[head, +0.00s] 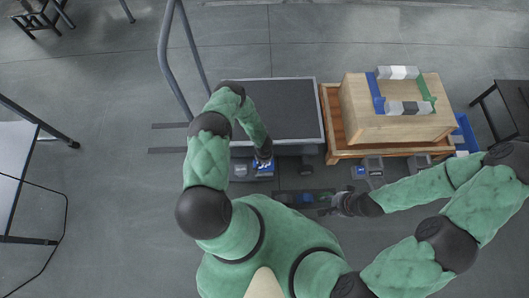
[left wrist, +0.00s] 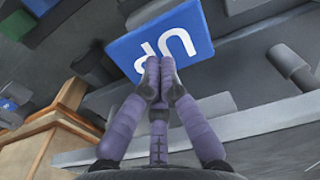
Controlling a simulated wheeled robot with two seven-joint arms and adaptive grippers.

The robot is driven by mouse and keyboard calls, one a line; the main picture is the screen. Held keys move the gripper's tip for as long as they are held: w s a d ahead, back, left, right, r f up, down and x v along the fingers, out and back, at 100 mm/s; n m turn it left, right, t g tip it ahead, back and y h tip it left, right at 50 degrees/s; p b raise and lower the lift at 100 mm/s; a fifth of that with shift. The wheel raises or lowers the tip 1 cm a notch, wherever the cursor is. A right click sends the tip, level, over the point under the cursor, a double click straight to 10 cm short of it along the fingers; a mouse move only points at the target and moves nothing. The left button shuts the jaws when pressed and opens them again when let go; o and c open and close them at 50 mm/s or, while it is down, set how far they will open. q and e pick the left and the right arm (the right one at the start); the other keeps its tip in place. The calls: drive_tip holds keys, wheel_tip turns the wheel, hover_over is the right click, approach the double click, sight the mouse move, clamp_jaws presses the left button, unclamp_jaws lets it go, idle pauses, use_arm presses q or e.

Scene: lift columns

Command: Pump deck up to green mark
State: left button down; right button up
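A dark rectangular deck (head: 285,108) with a pale rim lies in the upper middle of the head view. A blue pedal plate (head: 264,168) is just in front of it. In the left wrist view the plate (left wrist: 190,40) shows white "UP" lettering, turned upside down. My left gripper (head: 263,153) is over this plate. Its fingertips (left wrist: 160,68) are together with nothing between them and overlap the plate's lower edge; I cannot tell whether they touch. My right gripper (head: 335,206) is low, right of the plate; its finger opening is unclear. I cannot make out a green height mark.
A wooden block (head: 365,122) with blue and green brackets and grey-white bars stands on an orange wooden base (head: 333,145), right of the deck. Another blue pedal (head: 359,171) is in front of it. A grey rail (head: 166,55) rises left of the deck. Open floor lies left.

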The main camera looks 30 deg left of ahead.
use_arm(q)
drive_tip(key=shift+f, duration=0.1)
drive_tip(key=shift+f+b, duration=1.2)
drive_tip(key=shift+b, duration=0.4)
drive_tip(key=shift+f, duration=0.8)
drive_tip(key=shift+r+p, duration=1.05)
drive_tip(key=shift+r, duration=1.05)
